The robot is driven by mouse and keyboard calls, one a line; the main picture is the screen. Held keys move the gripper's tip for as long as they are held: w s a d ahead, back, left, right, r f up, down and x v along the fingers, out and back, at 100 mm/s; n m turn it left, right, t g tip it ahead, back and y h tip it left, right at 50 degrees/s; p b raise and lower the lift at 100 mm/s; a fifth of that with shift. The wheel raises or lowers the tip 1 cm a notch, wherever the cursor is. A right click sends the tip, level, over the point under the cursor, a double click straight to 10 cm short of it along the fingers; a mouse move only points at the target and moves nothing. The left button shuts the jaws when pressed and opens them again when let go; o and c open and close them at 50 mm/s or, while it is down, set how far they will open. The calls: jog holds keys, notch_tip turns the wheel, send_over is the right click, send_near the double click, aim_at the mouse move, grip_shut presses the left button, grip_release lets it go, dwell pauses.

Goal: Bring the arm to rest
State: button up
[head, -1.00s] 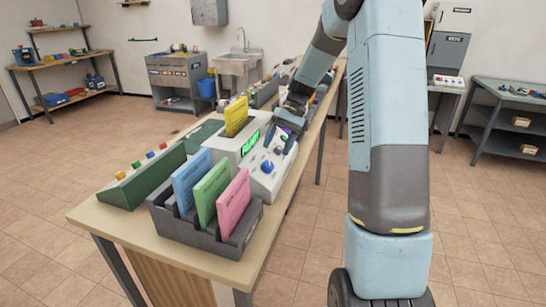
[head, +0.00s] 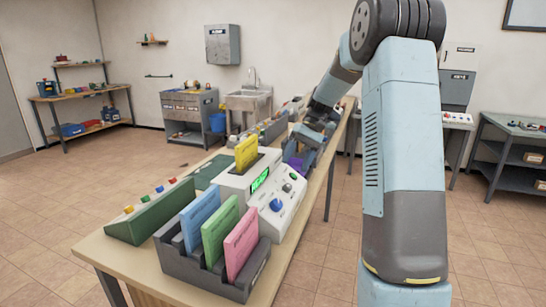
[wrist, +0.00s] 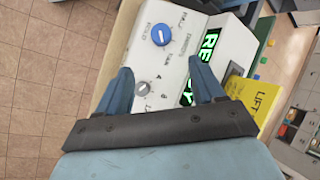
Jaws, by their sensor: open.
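My gripper (wrist: 163,80) is open in the wrist view, its two blue fingers apart with nothing held between them. In the head view my gripper (head: 298,160) hangs just beyond the far end of the white console (head: 262,220), partly hidden by my own arm. The console has a blue knob (head: 277,205), a smaller grey knob (head: 287,188) and a lit green display (head: 260,180), which reads READY in the wrist view. A yellow card (head: 246,152) stands upright in the console. A purple patch shows beside the fingers; I cannot tell what it is.
A dark rack (head: 190,268) holds blue, green and pink cards at the near end of the wooden table (head: 128,262). A green button box (head: 150,215) lies left of the console. More items stand farther along the table. Open tiled floor (head: 60,205) lies to the left.

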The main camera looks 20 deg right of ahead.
jog(key=s+a+r+t+h, duration=0.3)
jog(key=s+r, duration=0.3)
jog(key=s, duration=0.6)
jog(key=s+a+r+t+h, duration=0.25)
jog(key=s+r, duration=0.25)
jog(key=s, duration=0.6)
jog(key=s+f+t, duration=0.1)
jog(key=s+t, duration=0.2)
jog(key=s, duration=0.7)
jog(key=shift+f, duration=0.3)
